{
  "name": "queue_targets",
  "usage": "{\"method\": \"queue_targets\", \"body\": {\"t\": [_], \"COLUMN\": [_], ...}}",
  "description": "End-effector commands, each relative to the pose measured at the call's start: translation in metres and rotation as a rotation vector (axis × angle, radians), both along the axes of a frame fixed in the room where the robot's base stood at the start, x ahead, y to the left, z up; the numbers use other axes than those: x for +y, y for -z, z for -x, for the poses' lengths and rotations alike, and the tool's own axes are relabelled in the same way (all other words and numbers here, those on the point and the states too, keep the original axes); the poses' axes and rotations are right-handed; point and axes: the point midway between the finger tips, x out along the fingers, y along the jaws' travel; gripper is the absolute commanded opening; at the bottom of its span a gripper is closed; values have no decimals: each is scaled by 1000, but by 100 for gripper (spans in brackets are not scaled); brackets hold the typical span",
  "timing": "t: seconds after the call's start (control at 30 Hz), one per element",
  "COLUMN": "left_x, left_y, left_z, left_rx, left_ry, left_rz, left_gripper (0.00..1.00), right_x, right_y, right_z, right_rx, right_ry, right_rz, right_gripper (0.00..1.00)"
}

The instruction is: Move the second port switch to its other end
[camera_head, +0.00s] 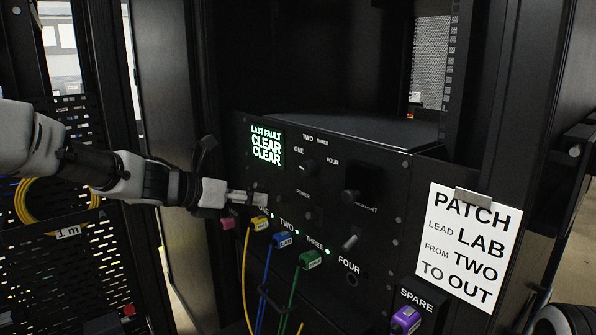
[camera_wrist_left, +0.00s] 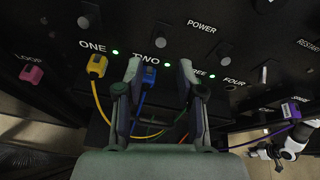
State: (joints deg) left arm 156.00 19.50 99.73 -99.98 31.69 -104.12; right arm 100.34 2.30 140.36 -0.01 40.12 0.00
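The black panel (camera_head: 368,292) has ports labelled ONE to FOUR. In the left wrist view, a small dark switch (camera_wrist_left: 158,41) stands above the TWO label and its green light. My left gripper (camera_wrist_left: 159,66) is open, with one fingertip on each side of the TWO label, just below that switch in the picture. No contact is visible. In the head view the left gripper (camera_head: 262,199) is at the panel above ports ONE and TWO, and hides this switch. Which end the switch is at cannot be told.
Yellow (camera_head: 259,223), blue (camera_head: 283,240) and green (camera_head: 311,260) plugs with hanging leads sit close below the gripper. A pink plug (camera_head: 227,223) is left of them. A light toggle (camera_head: 350,241) is above FOUR. A purple plug (camera_head: 405,320) is at SPARE.

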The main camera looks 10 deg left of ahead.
Motion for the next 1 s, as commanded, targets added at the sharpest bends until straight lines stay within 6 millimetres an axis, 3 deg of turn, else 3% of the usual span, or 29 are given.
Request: {"method": "queue_targets", "body": {"t": [0.07, 0.5, 0.8, 0.9, 1.0], "left_x": [1, -39, -42, -42, -42], "left_y": [-9, 21, 24, 24, 24], "left_z": [-1, -53, -57, -57, -57], "left_rx": [-27, -24, -25, -24, -24], "left_ry": [14, 15, 13, 13, 13], "left_rz": [-31, -32, -29, -29, -29], "left_gripper": [38, 38, 38, 2, 0], "right_x": [0, 0, 0, 0, 0], "right_y": [-4, -9, -9, -9, -9], "right_z": [1, 1, 1, 1, 1], "right_rx": [2, 2, 2, 2, 2], "right_ry": [0, 0, 0, 0, 0], "right_rz": [0, 0, 0, 0, 0], "right_gripper": [40, 40, 40, 40, 40]}}
